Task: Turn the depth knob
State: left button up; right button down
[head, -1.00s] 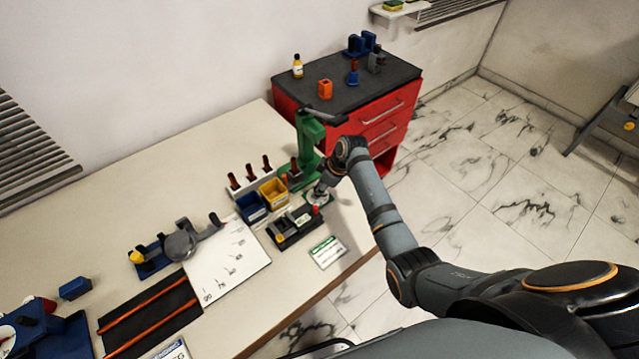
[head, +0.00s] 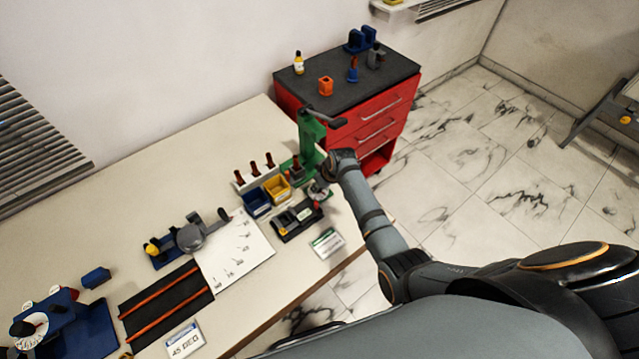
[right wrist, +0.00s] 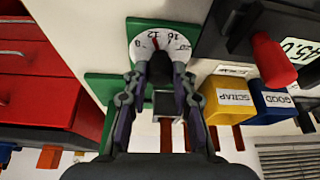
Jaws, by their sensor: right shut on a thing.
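The green press (head: 309,140) stands at the table's far right end; its green base also shows in the right wrist view (right wrist: 105,95). A round white dial (right wrist: 178,40) with numbers 8, 12 and 16 and a red pointer lies on the green part. The dark depth knob (right wrist: 160,64) is at the dial's centre, partly hidden by fingers. My right gripper (right wrist: 159,82) is shut on the knob; in the head view the gripper (head: 319,184) is small beside the press base. The pointer sits between 8 and 12. My left gripper is not in view.
A yellow SCRAP bin (right wrist: 228,98) and a blue GOOD bin (right wrist: 271,101) stand close beside the press. A black gauge fixture (head: 297,222) with a red handle (right wrist: 270,58) is near the gripper. A red drawer cabinet (head: 360,120) stands behind the table end.

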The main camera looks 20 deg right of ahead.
jog(key=c, duration=1.1)
grip_release()
jog(key=v, duration=1.2)
jog(key=shift+s, duration=0.1)
